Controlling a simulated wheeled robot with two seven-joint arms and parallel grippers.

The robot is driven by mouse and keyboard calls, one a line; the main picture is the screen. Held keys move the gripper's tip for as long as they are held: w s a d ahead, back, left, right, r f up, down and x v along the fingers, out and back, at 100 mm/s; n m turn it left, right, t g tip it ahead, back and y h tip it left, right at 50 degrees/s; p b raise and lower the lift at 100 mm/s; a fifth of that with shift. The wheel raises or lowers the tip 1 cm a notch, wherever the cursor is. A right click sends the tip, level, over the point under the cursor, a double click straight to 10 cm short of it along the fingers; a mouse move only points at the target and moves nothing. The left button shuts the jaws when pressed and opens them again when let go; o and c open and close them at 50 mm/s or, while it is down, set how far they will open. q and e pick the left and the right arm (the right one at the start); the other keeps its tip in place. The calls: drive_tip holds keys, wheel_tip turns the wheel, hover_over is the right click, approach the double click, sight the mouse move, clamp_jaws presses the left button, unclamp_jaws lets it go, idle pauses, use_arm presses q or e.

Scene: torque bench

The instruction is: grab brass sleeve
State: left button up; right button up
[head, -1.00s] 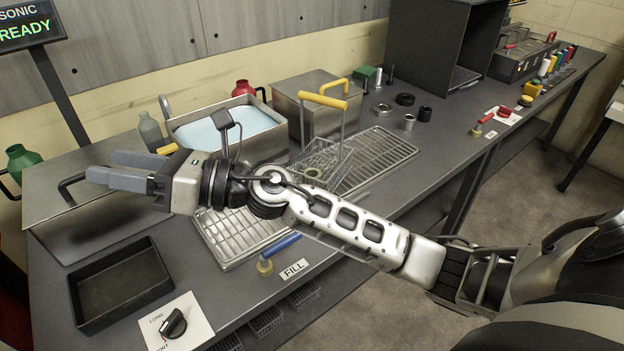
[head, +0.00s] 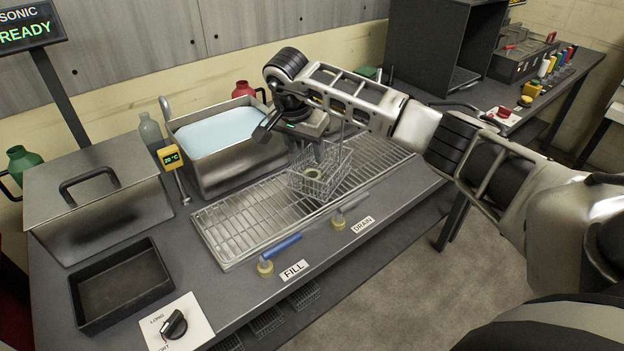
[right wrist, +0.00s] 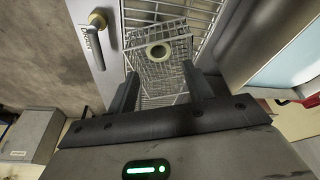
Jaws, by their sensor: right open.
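The brass sleeve (head: 313,176) is a short yellowish ring lying inside the wire basket (head: 327,189), which stands on the drain rack. In the right wrist view the sleeve (right wrist: 158,51) shows as a round ring with an open bore, within the basket (right wrist: 165,76). My right gripper (head: 319,153) points down over the basket, partly hiding its back. In the right wrist view my right gripper (right wrist: 160,78) has its fingers apart, with the sleeve ahead of the gap and nothing between them. My left gripper is not in view.
The open water bath (head: 222,133) stands left of the basket, with the lidded tank (head: 115,175) farther left. The FILL valve handle (head: 280,246) and DRAIN valve handle (head: 352,203) lie at the bench front. A black tray (head: 120,285) sits front left.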

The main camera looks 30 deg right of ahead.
sight(312, 174)
drive_tip(key=x, duration=0.4)
drive_tip(key=shift+f, duration=0.3)
drive_tip(key=shift+p+x, duration=0.5)
drive_tip(key=shift+x, duration=2.2)
drive_tip(key=shift+r, duration=0.1)
drive_tip(key=c, duration=0.9)
drive_tip(key=shift+c, duration=0.3)
drive_tip(key=shift+r, duration=0.15)
